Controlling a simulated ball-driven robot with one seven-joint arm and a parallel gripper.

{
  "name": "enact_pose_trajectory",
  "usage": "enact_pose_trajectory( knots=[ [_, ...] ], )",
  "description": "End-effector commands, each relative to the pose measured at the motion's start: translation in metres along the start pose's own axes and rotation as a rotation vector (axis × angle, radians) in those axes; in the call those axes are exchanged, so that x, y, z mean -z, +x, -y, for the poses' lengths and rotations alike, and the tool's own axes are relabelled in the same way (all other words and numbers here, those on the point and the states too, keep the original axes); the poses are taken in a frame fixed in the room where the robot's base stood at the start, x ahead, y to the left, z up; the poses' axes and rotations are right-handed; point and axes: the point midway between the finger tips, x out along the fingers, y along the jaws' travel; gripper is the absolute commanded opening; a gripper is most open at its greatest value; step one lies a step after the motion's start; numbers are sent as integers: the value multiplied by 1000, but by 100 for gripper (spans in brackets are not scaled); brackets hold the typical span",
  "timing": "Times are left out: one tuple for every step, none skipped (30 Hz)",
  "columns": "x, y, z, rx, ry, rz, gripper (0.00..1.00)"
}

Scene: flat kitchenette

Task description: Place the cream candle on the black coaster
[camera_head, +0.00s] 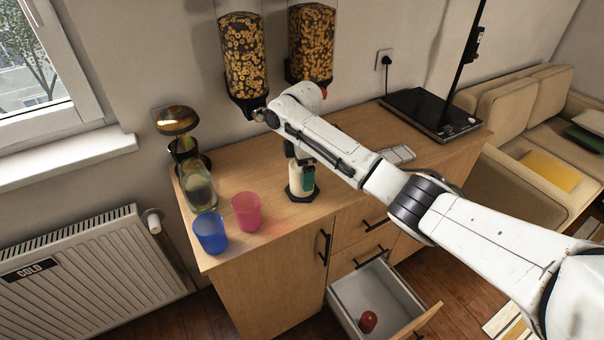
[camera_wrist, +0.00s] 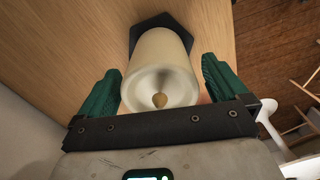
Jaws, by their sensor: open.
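The cream candle (camera_head: 295,180) stands upright on the black coaster (camera_head: 303,198), near the front edge of the wooden counter. In the wrist view I look down on the candle (camera_wrist: 160,58), its wick end towards me. The hexagonal coaster (camera_wrist: 145,27) shows beyond its far end. My gripper (camera_head: 304,178) is at the candle, pointing down. In the wrist view its green fingers (camera_wrist: 161,78) are open, one on each side of the candle, with a visible gap on both sides. The head view hides part of the candle behind a finger.
A pink cup (camera_head: 246,212), a blue cup (camera_head: 210,233) and a glass jar (camera_head: 199,190) stand left on the counter. Cereal dispensers (camera_head: 244,55) hang behind my arm. An open drawer (camera_head: 345,297) below holds a red object (camera_head: 368,321). A black hob (camera_head: 430,110) is at right.

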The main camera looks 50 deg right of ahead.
Motion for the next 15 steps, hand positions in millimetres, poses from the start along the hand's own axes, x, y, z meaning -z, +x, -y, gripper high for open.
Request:
enact_pose_trajectory(
  knots=[
    [0,-9,-1,-4,-1,-1,100],
    [1,-15,-1,-5,-2,-1,100],
    [1,-24,-1,-6,-2,-1,100],
    [1,-30,-1,-5,-2,-1,100],
    [1,-37,-1,-6,-2,-1,100],
    [1,-45,-1,-5,-2,-1,100],
    [1,-51,-1,-4,-2,-1,100],
    [0,-58,-1,-4,-2,-1,100],
    [0,-66,-1,-5,-2,-1,100],
    [1,-71,-1,-4,-2,-1,100],
    [1,-76,-1,-4,-1,-1,100],
    [1,-82,0,-3,-1,-1,100],
    [0,-88,-1,-3,-1,0,100],
    [0,-94,-1,-4,0,1,100],
    [-1,-98,-1,-4,0,1,100]
  ],
)
